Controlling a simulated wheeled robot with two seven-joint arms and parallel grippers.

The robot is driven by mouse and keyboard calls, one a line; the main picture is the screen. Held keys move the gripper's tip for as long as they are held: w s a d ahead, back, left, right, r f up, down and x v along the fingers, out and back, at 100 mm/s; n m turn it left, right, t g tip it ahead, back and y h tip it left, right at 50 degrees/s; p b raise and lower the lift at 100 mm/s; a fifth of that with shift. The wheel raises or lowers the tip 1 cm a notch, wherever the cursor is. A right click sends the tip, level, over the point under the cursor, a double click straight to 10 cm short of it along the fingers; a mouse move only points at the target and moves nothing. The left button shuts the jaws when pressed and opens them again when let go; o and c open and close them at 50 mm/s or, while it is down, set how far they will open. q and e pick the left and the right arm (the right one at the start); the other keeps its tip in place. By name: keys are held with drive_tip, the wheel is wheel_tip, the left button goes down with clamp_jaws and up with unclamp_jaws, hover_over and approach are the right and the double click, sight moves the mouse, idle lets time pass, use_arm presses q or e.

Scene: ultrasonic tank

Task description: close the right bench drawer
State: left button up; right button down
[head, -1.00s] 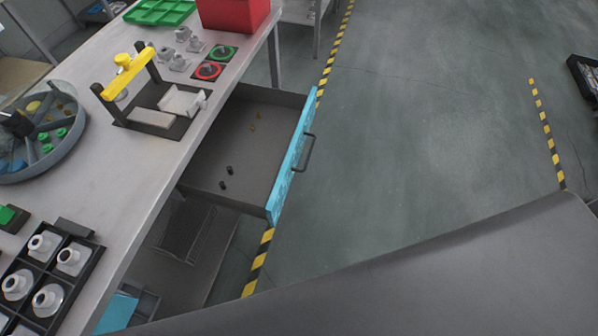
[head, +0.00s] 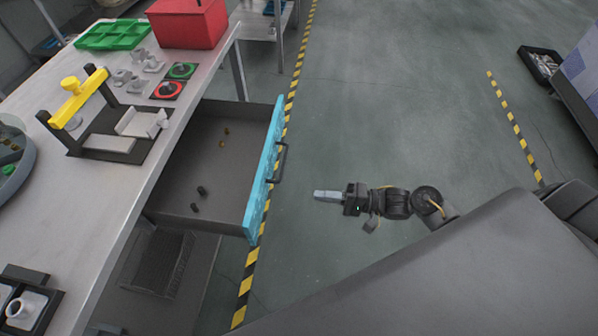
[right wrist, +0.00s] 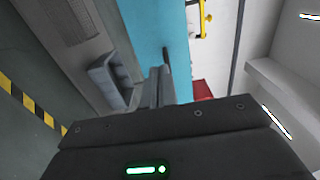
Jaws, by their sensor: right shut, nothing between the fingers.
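The right bench drawer (head: 215,150) is pulled out from the bench, with a light blue front (head: 262,180) and a dark handle (head: 280,163). Several small dark and brownish pieces lie inside it. My right gripper (head: 318,195) is shut and empty, to the right of the drawer front, pointing at it with a gap. My left gripper is not in view.
The bench top (head: 90,190) holds a red bin (head: 187,22), a green tray (head: 112,35), a yellow-handled fixture (head: 80,97) and a black rack (head: 30,305). A shelf (head: 165,260) lies below the drawer. The floor (head: 400,110) right of the drawer is clear.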

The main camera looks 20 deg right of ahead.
sight(265, 189)
drive_tip(key=p+x, duration=0.2)
drive_tip(key=x, duration=1.1)
drive_tip(key=shift+w+a, duration=0.1)
drive_tip(key=shift+w, duration=0.05)
